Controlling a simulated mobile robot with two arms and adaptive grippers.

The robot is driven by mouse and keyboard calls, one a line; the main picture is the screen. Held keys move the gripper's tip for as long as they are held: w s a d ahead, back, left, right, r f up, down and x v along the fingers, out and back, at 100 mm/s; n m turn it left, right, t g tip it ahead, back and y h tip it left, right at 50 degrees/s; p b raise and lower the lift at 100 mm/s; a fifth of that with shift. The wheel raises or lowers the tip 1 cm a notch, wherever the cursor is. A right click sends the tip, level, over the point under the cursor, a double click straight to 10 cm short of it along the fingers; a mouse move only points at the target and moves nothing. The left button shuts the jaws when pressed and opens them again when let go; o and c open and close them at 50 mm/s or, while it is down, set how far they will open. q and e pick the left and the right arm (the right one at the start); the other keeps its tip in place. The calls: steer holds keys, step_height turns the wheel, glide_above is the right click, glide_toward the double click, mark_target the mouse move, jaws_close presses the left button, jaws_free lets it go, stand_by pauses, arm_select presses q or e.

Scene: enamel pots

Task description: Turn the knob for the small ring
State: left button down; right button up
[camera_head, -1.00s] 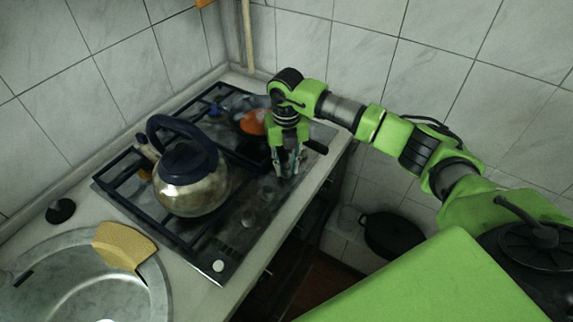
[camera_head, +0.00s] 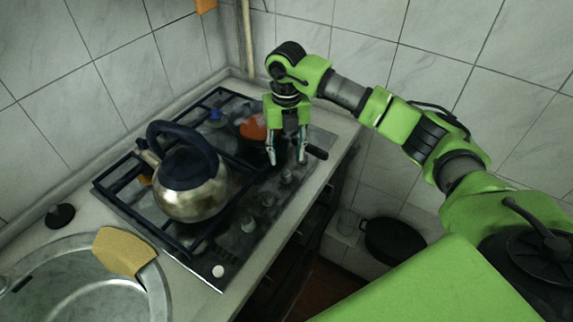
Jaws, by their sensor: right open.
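The stove's control knobs run in a row along its front right edge. One knob (camera_head: 286,176) is just below my right gripper, another knob (camera_head: 267,200) is nearer, and a third knob (camera_head: 248,224) is nearer still. I cannot tell from the picture which knob belongs to the small ring. My right gripper (camera_head: 287,161) points down over the far end of the row, its two fingers apart with nothing between them. It appears a little above the knobs, and I see no clear contact. My left gripper is out of view.
A steel kettle (camera_head: 190,188) with a dark handle stands on the stove (camera_head: 212,268). Behind my right gripper is a partly hidden pan with a red-orange part (camera_head: 253,128); a dark handle (camera_head: 316,151) sticks out beside the gripper.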

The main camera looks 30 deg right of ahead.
step_height(320, 180, up, 5)
steer(key=shift+r, duration=0.1)
steer(key=shift+s+f, duration=0.1)
steer(key=shift+f, duration=0.1)
stand_by(0.5)
